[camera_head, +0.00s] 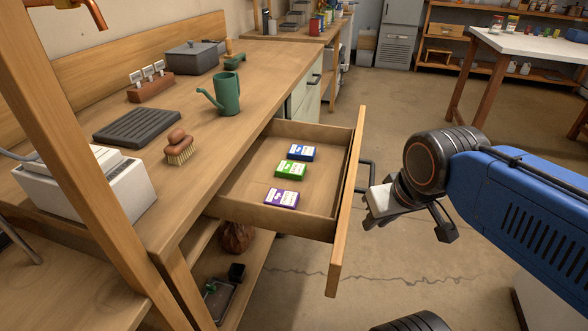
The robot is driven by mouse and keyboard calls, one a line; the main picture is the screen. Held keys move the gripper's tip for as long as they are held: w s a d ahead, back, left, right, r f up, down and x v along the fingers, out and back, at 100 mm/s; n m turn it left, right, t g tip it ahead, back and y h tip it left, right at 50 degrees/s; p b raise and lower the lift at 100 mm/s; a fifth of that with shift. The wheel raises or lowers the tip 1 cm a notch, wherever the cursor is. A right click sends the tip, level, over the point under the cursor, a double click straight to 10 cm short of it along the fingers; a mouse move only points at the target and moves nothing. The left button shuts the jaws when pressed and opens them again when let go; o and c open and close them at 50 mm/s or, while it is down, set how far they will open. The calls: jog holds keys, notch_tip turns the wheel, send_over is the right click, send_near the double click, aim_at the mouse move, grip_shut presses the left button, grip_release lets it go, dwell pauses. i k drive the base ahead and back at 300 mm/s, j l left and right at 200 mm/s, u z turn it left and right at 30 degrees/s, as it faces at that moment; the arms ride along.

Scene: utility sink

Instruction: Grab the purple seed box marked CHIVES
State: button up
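A purple seed box (281,198) lies flat in the open wooden drawer (337,235), nearest the front of the picture. Its label is too small to read. A green seed box (291,169) and a blue seed box (302,152) lie behind it in a row, a little apart. My gripper (408,228) is outside the drawer, to the right of its front panel and handle (368,176). Its two dark fingertips are spread wide apart, with nothing seen between them. The seed boxes are all unobstructed from this view.
The drawer's raised walls surround the boxes. The workbench (205,110) above holds a green watering can (226,95), a brush (179,150) and a dark ribbed tray (136,127). A wooden post (85,165) stands at left. Open floor lies right of the drawer.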

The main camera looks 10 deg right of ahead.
aim_at(284, 198)
jog(key=i+l+z, duration=0.25)
jog(key=i+l, duration=1.4)
jog(key=i+l+u, duration=0.3)
jog(key=i+u, duration=0.15)
jog(key=i+l+u, duration=0.1)
jog(key=u, duration=0.3)
jog(key=i+l+u, duration=0.2)
jog(key=u, duration=0.2)
jog(key=i+l+u, duration=0.15)
jog(key=u, duration=0.2)
jog(key=i+l+u, duration=0.1)
jog(key=l+u, duration=0.5)
jog(key=u, duration=0.25)
jog(key=l+u, duration=0.2)
jog(key=u, duration=0.25)
jog(key=l+u, duration=0.2)
jog(key=u, duration=0.2)
jog(key=k+l+u, duration=0.15)
jog(key=u, duration=0.3)
